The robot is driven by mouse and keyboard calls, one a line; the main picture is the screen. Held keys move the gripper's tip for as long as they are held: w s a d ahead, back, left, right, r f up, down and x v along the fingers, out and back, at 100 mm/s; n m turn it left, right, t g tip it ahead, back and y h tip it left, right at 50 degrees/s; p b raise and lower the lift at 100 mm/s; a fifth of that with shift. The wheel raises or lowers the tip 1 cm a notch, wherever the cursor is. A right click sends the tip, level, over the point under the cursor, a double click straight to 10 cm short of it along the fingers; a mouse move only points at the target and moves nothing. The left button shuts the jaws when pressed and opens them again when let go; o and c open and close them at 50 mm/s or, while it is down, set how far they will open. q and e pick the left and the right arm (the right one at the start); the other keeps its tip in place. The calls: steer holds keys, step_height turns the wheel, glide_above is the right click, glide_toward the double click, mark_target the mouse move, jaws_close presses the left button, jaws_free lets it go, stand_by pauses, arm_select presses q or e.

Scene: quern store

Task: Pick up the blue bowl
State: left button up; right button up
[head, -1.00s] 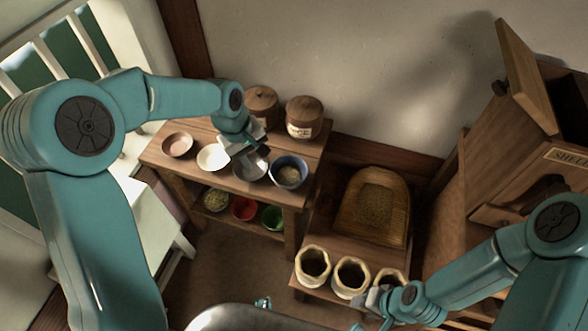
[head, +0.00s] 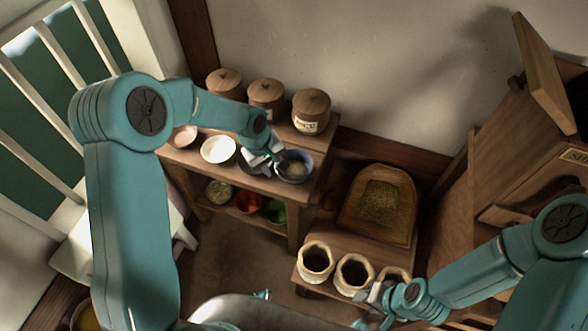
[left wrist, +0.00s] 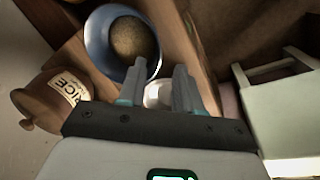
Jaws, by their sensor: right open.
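The blue bowl (head: 307,162) stands near the right end of the wooden shelf's top and holds something brownish. It also shows in the left wrist view (left wrist: 95,45), at the upper left. My left gripper (head: 277,161) is at the bowl's left side in the head view and hides part of that side. In the left wrist view its two fingers (left wrist: 159,90) are apart with nothing gripped; one overlaps the bowl's rim, but I cannot tell whether it touches. My right gripper (head: 362,308) is open and empty by the pots at lower right.
A white bowl (head: 218,149) and a pinkish bowl (head: 184,136) stand to the left on the same top. Lidded jars, one a labelled jar (head: 311,111), stand behind. A red bowl (head: 248,203) and others sit on the lower shelf. A grain-filled wooden tray (head: 399,190) is at right.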

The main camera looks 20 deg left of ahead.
mark_target(277, 170)
arm_select(q)
steer(key=x, duration=0.4)
steer(key=shift+w, duration=0.15)
jaws_close()
